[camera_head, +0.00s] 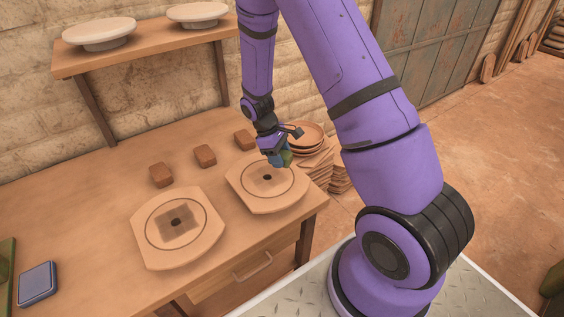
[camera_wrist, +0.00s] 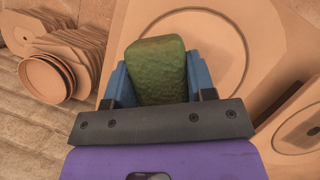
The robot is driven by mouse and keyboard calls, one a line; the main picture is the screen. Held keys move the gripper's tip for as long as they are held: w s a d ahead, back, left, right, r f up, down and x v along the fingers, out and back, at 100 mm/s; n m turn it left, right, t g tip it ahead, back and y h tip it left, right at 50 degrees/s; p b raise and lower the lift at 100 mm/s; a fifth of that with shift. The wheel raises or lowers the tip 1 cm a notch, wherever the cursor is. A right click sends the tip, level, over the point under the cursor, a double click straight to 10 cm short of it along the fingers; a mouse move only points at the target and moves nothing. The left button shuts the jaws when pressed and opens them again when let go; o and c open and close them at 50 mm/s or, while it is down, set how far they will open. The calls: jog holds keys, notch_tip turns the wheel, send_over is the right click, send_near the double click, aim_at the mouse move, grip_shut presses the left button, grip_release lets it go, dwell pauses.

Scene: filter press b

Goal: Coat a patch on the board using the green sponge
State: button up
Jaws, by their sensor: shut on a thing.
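My gripper (camera_head: 279,160) is shut on the green sponge (camera_head: 287,156). In the wrist view the sponge (camera_wrist: 158,72) sits between the two blue fingers of my gripper (camera_wrist: 158,82). The gripper is over the far part of the right board (camera_head: 262,199), a pale clay-coloured slab with a ring and a dark centre hole. Whether the sponge touches it, I cannot tell. This board (camera_wrist: 275,40) also fills much of the wrist view, partly hidden by the sponge and gripper. The left board (camera_head: 150,250) has a ring and a darker square patch around its hole.
Several brown blocks (camera_head: 205,156) stand behind the boards. A blue box (camera_head: 38,284) lies at the table's left. Stacked flat pieces and dishes (camera_head: 308,134) are close to the gripper's right. A wall shelf (camera_head: 140,48) holds two pale discs. The table's left middle is clear.

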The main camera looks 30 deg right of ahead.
aim_at(282, 153)
jog(key=shift+r, duration=1.6)
jog(key=shift+f, duration=0.1)
